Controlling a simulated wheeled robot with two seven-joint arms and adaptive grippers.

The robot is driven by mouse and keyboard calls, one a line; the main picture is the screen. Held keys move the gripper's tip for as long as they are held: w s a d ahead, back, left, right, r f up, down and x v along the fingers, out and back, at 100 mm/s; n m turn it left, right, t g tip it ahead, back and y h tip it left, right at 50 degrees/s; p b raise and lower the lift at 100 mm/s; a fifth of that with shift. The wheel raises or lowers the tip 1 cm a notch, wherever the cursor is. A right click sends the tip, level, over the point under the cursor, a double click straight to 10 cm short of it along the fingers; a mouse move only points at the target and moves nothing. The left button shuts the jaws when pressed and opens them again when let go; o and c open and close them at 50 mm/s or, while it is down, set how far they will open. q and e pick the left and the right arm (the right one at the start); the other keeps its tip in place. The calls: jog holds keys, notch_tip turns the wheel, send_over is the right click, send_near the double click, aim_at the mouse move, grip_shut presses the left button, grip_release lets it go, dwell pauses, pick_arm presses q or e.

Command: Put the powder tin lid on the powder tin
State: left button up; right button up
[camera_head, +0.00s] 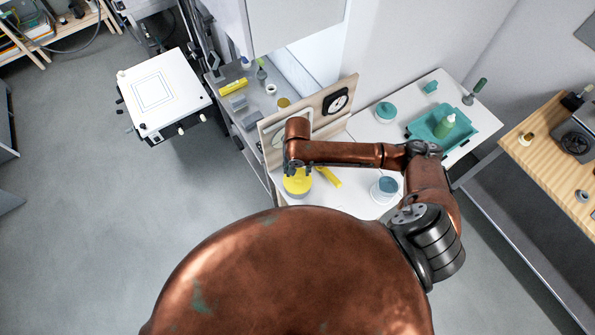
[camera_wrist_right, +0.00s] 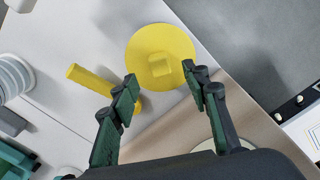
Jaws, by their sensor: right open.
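A yellow round piece with a small block-shaped knob, which looks like the powder tin lid (camera_wrist_right: 150,40), is at the top middle of the right wrist view. In the head view it is the yellow round shape (camera_head: 297,186) at the white table's near left end. I cannot tell whether the powder tin is under it. My right gripper (camera_wrist_right: 160,88) is open and empty, its fingertips on either side of the lid's near edge, just short of the knob in the picture. In the head view my right gripper (camera_head: 292,168) hangs over the lid and partly hides it. My left gripper is not in view.
A yellow bar-shaped object (camera_wrist_right: 88,79) lies beside the lid. A blue-topped round container (camera_head: 387,184) and a teal round piece (camera_head: 385,111) stand on the white table, with a teal tray (camera_head: 462,140) further right.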

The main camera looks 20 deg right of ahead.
jog(key=shift+r, duration=1.45)
jog(key=shift+r, duration=0.25)
notch_tip(320, 180, up, 12)
jog(key=shift+f, duration=0.2)
